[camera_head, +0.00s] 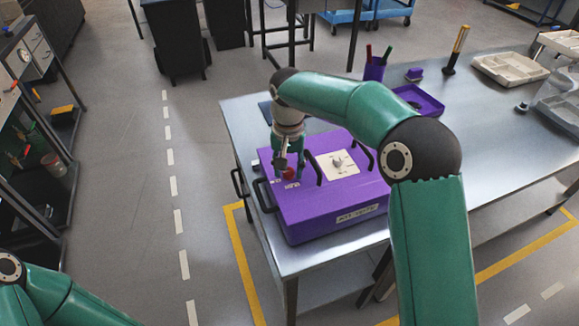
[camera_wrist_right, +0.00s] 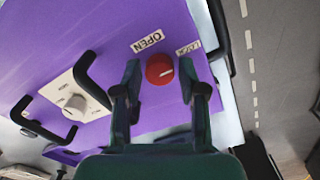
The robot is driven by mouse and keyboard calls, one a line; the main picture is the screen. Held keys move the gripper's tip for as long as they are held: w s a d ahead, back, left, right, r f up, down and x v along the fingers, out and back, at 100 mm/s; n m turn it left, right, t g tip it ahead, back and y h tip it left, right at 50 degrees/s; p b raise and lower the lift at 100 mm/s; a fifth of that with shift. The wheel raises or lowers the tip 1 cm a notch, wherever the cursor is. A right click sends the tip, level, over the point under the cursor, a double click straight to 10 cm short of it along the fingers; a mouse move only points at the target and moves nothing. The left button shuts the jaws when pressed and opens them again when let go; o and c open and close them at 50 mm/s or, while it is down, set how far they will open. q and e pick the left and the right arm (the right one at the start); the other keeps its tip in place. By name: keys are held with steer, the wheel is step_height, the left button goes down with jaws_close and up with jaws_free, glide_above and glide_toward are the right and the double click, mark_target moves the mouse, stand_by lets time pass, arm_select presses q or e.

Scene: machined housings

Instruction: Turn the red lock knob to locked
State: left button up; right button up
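The red lock knob (camera_wrist_right: 159,69) sits on top of a purple housing (camera_head: 335,210), between an OPEN label (camera_wrist_right: 147,41) and a LOCK label (camera_wrist_right: 188,47) at its edge. A short white mark shows on the knob; I cannot tell surely which label it points to. In the head view the knob (camera_head: 289,173) is partly covered by my right gripper (camera_head: 288,168). In the wrist view my right gripper (camera_wrist_right: 159,77) is open, one finger on each side of the knob, with gaps between. My left gripper is out of view; only arm links show at bottom left.
A white plate with a pale knob (camera_head: 338,162) and black handles (camera_head: 362,154) stand beside the red knob on the housing. The housing is on a metal table (camera_head: 490,140). A purple tray (camera_head: 420,99), a pen cup (camera_head: 374,69) and a pale tray (camera_head: 508,69) lie farther back.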

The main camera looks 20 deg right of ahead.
mark_target(289, 170)
steer(key=shift+o, duration=0.5)
steer(key=shift+r, duration=0.55)
step_height(289, 170, up, 11)
steer(key=shift+f, duration=0.15)
